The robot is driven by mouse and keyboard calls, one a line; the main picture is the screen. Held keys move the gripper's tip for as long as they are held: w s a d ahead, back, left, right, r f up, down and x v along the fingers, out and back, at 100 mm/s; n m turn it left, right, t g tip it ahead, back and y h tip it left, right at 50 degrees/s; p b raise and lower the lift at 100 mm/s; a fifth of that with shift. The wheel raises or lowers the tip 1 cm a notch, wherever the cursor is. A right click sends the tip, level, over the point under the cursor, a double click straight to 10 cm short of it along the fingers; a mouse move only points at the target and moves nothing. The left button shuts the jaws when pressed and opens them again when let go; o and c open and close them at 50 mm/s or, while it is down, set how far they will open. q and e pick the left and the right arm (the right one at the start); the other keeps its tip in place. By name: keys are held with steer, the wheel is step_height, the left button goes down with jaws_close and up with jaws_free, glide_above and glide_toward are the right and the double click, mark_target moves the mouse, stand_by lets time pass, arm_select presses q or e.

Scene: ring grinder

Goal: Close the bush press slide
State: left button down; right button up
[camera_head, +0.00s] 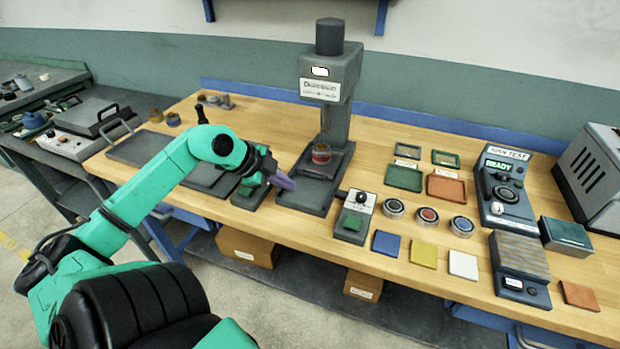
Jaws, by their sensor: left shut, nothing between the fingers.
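The bush press (335,105) is a tall grey machine with a dark cylinder on top and a white label on its head. Its low grey base (306,195) reaches toward the front edge of the table. A small round part (321,154), reddish with a clear top, sits on the plate under the press head. This plate looks like the slide; how far it is open is hard to tell. My left gripper (286,183) is shut and empty, its purple fingers just left of the press base. Whether they touch it is unclear. My right gripper is not in view.
A small grey box with a green button (352,222) stands right of the press base. Another low grey-green block (248,194) is under my left wrist. Round dials, coloured tiles and a test unit (505,190) fill the right side. Bare wood (270,118) lies left of the press.

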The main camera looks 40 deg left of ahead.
arm_select(q)
steer(key=x, duration=0.6)
steer(key=shift+w+a+f, duration=0.1)
steer(key=shift+w, duration=0.1)
steer(key=w, duration=0.2)
steer(key=shift+w+a+f, duration=0.1)
steer(key=shift+w+a, duration=0.25)
steer(key=shift+w, duration=0.05)
steer(key=shift+w+b, duration=0.35)
steer(key=shift+b, duration=0.1)
steer(key=shift+w+a, duration=0.2)
steer(key=shift+w, duration=0.15)
